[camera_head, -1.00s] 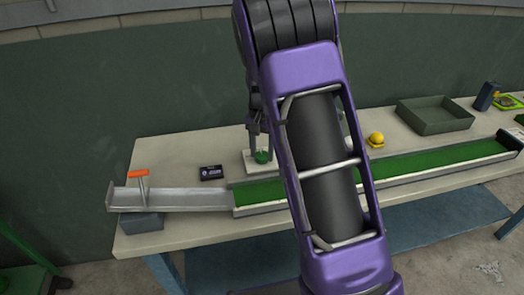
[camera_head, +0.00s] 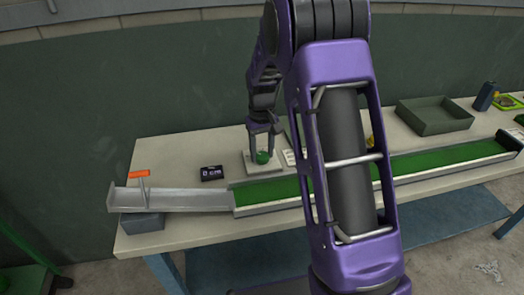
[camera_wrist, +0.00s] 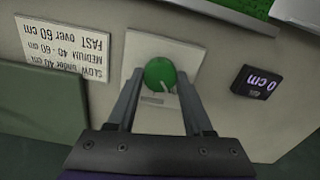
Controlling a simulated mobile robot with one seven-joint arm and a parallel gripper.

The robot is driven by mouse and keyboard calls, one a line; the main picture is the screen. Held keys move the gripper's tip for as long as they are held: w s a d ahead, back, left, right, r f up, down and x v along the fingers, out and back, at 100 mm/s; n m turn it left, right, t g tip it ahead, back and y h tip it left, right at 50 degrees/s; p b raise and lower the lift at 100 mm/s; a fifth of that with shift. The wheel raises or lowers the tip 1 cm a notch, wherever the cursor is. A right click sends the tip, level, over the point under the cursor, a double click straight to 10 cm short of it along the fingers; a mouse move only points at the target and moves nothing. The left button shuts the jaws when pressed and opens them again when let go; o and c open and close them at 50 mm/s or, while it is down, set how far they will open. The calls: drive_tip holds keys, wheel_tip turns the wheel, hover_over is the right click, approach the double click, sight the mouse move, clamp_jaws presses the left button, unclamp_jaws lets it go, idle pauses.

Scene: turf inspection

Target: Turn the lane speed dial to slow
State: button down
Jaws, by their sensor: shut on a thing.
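The lane speed dial (camera_head: 262,157) is a green round knob on a pale square plate (camera_head: 251,168) on the table. In the wrist view the green dial (camera_wrist: 159,74) has a pale pointer mark toward its lower right. My gripper (camera_head: 262,152) is over the dial from above, its two fingers on either side of the knob and shut on it. It also shows in the wrist view (camera_wrist: 160,88). A white card (camera_wrist: 62,48) beside the plate lists slow, medium and fast with distances in cm. It reads upside down in the wrist view.
A small black display (camera_wrist: 256,82) reads 0 cm. The green turf lane (camera_head: 440,163) runs along the table front, with a metal ramp (camera_head: 180,199) and orange-handled lever (camera_head: 139,174) at its left. A green tray (camera_head: 434,116) stands at the back right.

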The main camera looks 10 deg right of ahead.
sight(262, 155)
drive_tip(key=shift+n, duration=0.6)
drive_tip(key=shift+c, duration=1.5)
unclamp_jaws()
wheel_tip(262, 155, up, 18)
drive_tip(key=p, duration=0.2)
drive_tip(key=shift+f, duration=0.25)
